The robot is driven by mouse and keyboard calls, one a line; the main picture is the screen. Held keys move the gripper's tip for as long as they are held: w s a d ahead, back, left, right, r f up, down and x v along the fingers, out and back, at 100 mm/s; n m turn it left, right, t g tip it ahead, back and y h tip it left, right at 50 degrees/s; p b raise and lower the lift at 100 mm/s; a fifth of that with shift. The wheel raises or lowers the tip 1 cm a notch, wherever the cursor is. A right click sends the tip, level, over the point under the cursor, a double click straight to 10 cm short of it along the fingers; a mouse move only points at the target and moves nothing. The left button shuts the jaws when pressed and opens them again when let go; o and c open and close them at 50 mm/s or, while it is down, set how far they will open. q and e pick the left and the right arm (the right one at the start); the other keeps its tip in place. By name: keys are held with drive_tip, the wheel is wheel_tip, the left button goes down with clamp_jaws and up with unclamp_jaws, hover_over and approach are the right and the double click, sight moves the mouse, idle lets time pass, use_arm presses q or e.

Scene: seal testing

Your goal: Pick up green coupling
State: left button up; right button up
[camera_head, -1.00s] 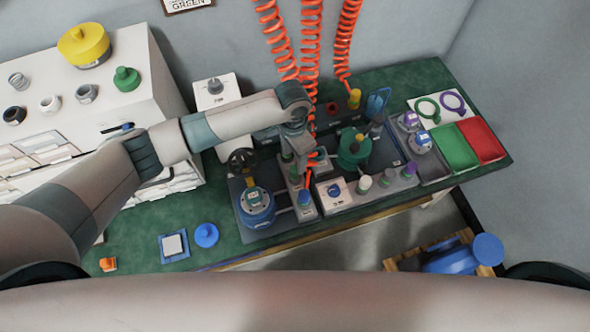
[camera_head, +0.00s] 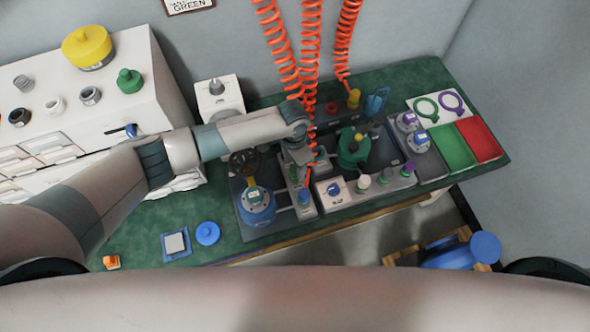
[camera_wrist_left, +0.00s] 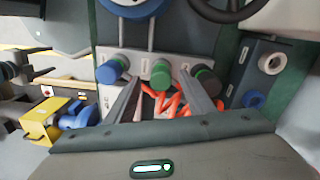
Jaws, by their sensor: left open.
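The green coupling (camera_wrist_left: 160,73) stands on a light block in the left wrist view, in the middle of a row. In the head view my left gripper (camera_head: 304,160) is over the block and partly hides the row; the blue coupling (camera_head: 303,196) shows clear. My right gripper is not in view.
Red coiled hoses (camera_head: 308,70) hang close by my left gripper, and red coil shows behind its fingers. A blue round device (camera_head: 257,206) and a handwheel (camera_head: 243,163) stand left of the block.

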sight(295, 168)
use_arm(q)
drive_tip(key=shift+f+p, duration=0.35)
drive_tip(key=shift+f, duration=1.35)
drive_tip(key=c, duration=1.2)
